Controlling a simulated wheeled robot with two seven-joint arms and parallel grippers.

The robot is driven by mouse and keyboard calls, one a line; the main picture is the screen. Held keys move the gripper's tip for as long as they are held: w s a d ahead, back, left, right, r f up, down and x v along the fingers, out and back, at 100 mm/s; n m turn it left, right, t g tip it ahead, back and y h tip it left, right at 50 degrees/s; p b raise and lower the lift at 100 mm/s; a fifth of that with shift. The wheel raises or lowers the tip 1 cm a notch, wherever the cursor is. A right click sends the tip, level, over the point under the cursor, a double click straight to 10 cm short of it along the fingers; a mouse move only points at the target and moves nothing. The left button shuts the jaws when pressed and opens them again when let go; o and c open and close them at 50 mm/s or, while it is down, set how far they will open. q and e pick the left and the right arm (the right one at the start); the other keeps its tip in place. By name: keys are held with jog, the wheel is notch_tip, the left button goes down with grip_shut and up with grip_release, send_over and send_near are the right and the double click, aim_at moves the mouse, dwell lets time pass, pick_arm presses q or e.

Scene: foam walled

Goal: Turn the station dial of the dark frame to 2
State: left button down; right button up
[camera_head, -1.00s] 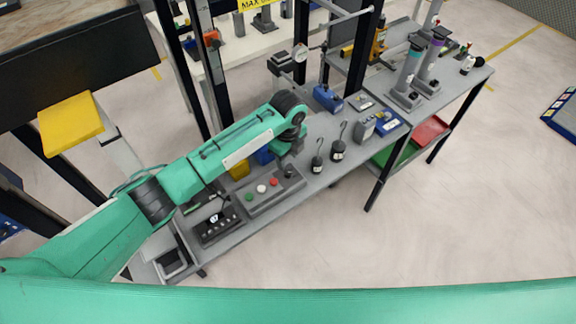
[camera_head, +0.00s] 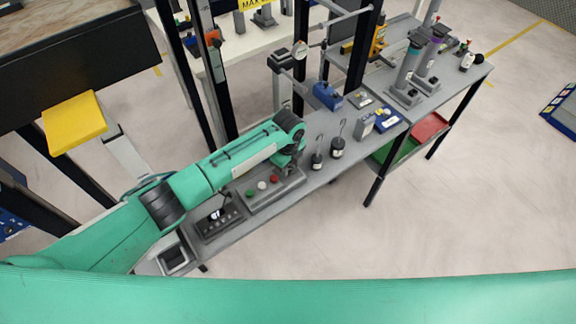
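The dark frame (camera_head: 366,52) stands at the back of the grey bench, with black posts and a grey crossbar. A small round white-faced gauge (camera_head: 300,50) shows on it; I cannot tell whether this is the station dial, and no number is readable. My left arm reaches in from the left over the bench. Its wrist end hangs in front of the frame, above the button box. My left gripper (camera_head: 292,165) is mostly hidden under the wrist, and its fingers cannot be made out. My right gripper is not in view.
Below the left arm are a button box (camera_head: 250,196) with green, white and red buttons and a black panel (camera_head: 218,225). Hooked dark weights (camera_head: 337,148), a blue device (camera_head: 327,96) and a blue-grey meter (camera_head: 385,122) stand to the right. Open floor lies in front.

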pick_arm(q)
jog(key=shift+n, duration=0.4)
jog(key=shift+n+p, duration=0.3)
jog(key=shift+p, duration=0.15)
jog(key=n+p, duration=0.2)
jog(key=n, duration=0.3)
jog(key=shift+r+p, duration=0.1)
jog(key=shift+p, duration=0.2)
jog(key=n+p, duration=0.1)
jog(key=n, duration=0.3)
jog(key=shift+p, duration=0.35)
jog(key=shift+n, duration=0.6)
jog(key=shift+p, duration=0.3)
jog(key=c, duration=1.2)
grip_release()
